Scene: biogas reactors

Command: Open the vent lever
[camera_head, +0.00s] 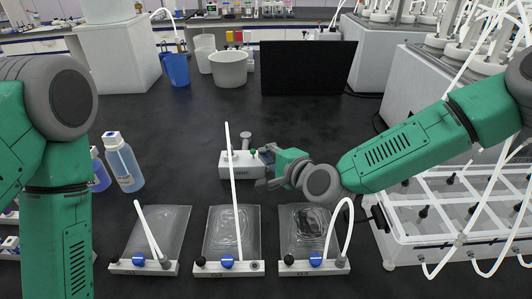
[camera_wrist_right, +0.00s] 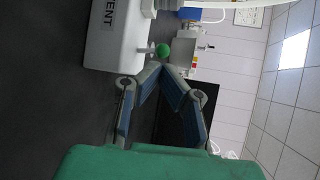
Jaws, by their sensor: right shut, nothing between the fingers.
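The vent unit is a white box (camera_head: 236,170) on the black bench in the middle of the head view. Its "VENT" lettering shows on the white body (camera_wrist_right: 105,40) in the right wrist view. A small green knob (camera_head: 253,152) sits at its right end, and the green knob (camera_wrist_right: 163,50) is round and close in the wrist view. My right gripper (camera_wrist_right: 160,72) is shut and empty, its fingertips meeting just short of the knob. Contact cannot be told. In the head view the right gripper (camera_head: 266,165) is beside the box's right end. My left gripper is out of view.
Three clear bags (camera_head: 147,232) with white tubes lie in front; one tube rises before the vent unit. Blue-liquid bottles (camera_head: 124,165) stand left. A dark screen (camera_head: 308,68) and white bucket (camera_head: 229,68) stand behind. The bench between is clear.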

